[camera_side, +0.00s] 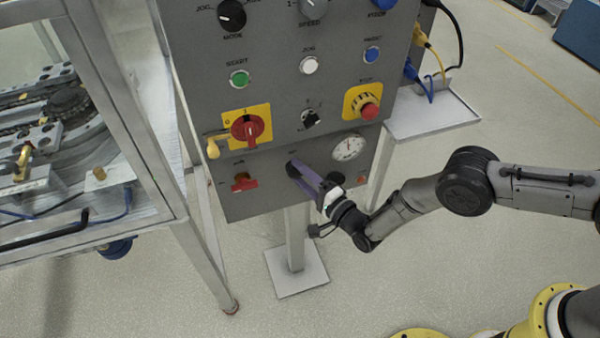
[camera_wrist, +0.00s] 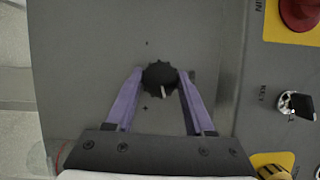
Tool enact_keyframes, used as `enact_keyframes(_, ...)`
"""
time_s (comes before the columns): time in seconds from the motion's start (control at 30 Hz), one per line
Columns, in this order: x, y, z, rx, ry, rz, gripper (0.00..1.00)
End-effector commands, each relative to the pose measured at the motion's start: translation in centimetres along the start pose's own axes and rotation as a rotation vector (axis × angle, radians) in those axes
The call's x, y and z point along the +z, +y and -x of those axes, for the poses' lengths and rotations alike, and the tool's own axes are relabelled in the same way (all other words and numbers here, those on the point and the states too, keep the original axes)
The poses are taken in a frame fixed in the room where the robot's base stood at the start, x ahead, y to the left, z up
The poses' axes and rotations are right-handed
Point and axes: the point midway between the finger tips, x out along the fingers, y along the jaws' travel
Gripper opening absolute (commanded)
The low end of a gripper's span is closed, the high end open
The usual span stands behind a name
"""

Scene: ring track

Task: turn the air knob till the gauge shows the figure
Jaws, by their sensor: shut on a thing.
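The black ribbed air knob (camera_wrist: 160,75) sits on the grey panel in the wrist view, with a pale pointer mark on its lower part. My gripper (camera_wrist: 159,80) has its two purple fingers on either side of the knob and is shut on it. In the side view, my gripper (camera_side: 297,170) reaches the lower part of the panel, and its fingers largely hide the knob. The round white gauge (camera_side: 348,147) is to the right of my gripper; its needle and figures are too small to read. The gauge is not in the wrist view.
Close by on the panel (camera_side: 270,195) are a red lever (camera_side: 244,182), a red rotary switch (camera_side: 248,128) on a yellow plate, a key switch (camera_side: 310,118) and a red stop button (camera_side: 370,107). A metal-framed machine (camera_side: 130,110) stands at left. Floor is open below my arm.

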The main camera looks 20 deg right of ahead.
Motion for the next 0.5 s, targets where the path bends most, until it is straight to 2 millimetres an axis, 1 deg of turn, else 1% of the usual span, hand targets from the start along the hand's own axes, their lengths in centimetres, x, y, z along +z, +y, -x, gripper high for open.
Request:
enact_keyframes(0.2,0.0,0.27,0.07,-0.076,0.001,-0.185,0.0)
enact_keyframes(0.5,0.02,0.32,0.01,-0.163,0.002,-0.394,0.0)
